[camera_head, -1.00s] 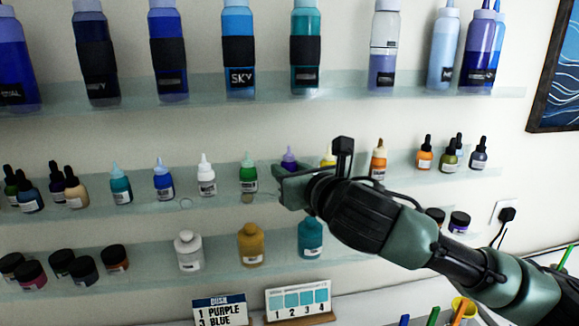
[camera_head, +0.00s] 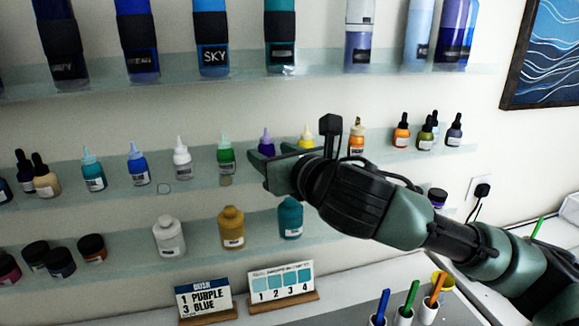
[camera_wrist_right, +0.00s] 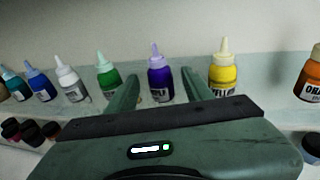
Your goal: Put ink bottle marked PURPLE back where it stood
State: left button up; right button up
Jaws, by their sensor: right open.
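The purple ink bottle (camera_head: 266,143) stands upright on the middle glass shelf (camera_head: 200,178), between the green bottle (camera_head: 226,156) and the yellow bottle (camera_head: 306,138). In the right wrist view the purple bottle (camera_wrist_right: 160,75) stands between the two open fingers of my right gripper (camera_wrist_right: 160,88), with a gap on both sides. The lower part of its label is hidden behind the gripper body. In the head view my right gripper (camera_head: 272,172) is in front of the shelf and hides part of the bottle. My left gripper is in neither view.
The green (camera_wrist_right: 108,75) and yellow (camera_wrist_right: 223,68) bottles stand close outside the fingers. White, blue and teal bottles stand further left, an orange one (camera_wrist_right: 310,77) further right. Below are a lower shelf with bottles and jars, and a card (camera_head: 204,300) reading 1 PURPLE, 3 BLUE.

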jog(key=b+v, duration=0.1)
jog(key=v, duration=0.8)
jog(key=shift+s+b, duration=0.2)
jog(key=shift+b, duration=0.15)
jog(key=shift+d+f, duration=0.1)
